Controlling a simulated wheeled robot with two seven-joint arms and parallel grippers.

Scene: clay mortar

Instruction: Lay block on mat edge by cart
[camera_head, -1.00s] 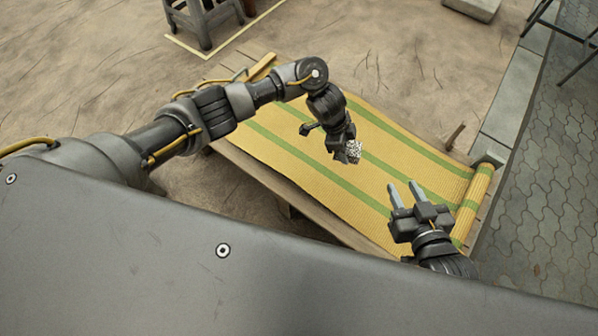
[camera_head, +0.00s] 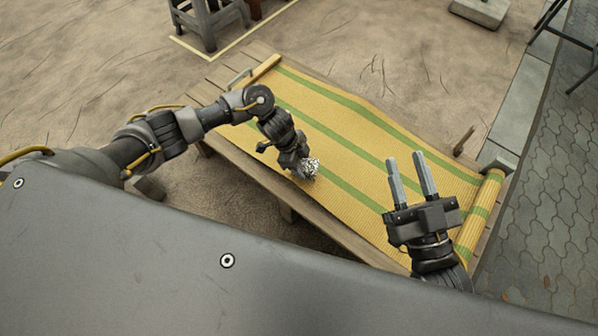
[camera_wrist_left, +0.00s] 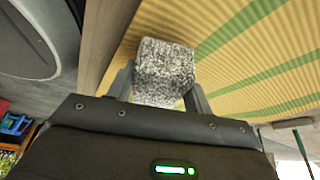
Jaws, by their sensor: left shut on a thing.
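A speckled grey-white block (camera_head: 311,168) is held in my left gripper (camera_head: 303,172), which is shut on it over the near side of the yellow and green mat (camera_head: 350,130). In the left wrist view the block (camera_wrist_left: 164,72) sits between the two fingers, with the mat (camera_wrist_left: 250,50) beyond it. I cannot tell whether the block touches the mat. My right gripper (camera_head: 410,178) is open and empty above the right part of the mat. No cart can be clearly made out.
The mat lies on a low wooden platform (camera_head: 345,237), with a rolled end (camera_head: 480,215) at the right. A grey stool (camera_head: 208,22) stands at the back left on bare ground. Paving (camera_head: 550,200) lies at the right. The middle of the mat is clear.

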